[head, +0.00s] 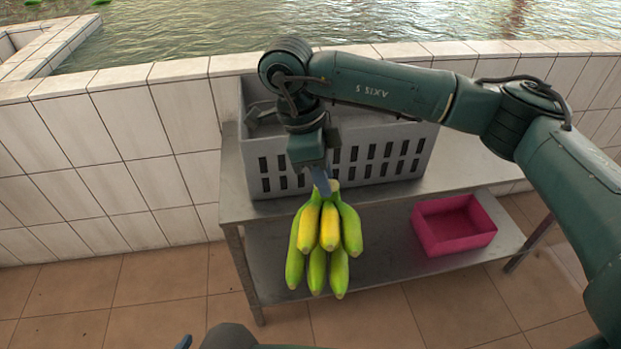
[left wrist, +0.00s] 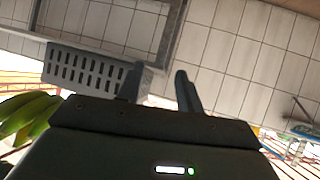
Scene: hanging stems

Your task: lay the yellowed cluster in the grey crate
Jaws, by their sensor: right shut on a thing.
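The yellowed cluster (head: 329,232), a hand of bananas with yellow middle fruit and greener outer ones, hangs in front of the grey crate. My right gripper (head: 322,182) is shut on its stem end, with the fruit pointing down. The slotted grey crate (head: 375,181) stands on the metal table behind the cluster, and also shows in the left wrist view (left wrist: 62,50). My arm and gripper hide part of its inside. My left gripper (left wrist: 158,70) has its fingers apart with nothing between them. Part of the cluster shows at the left wrist view's left edge (left wrist: 28,108).
The metal table (head: 233,206) has a lower shelf with a pink bin (head: 455,226) on its right side. A white tiled wall (head: 130,140) with water beyond runs behind the table. The tiled floor (head: 120,290) at left is clear.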

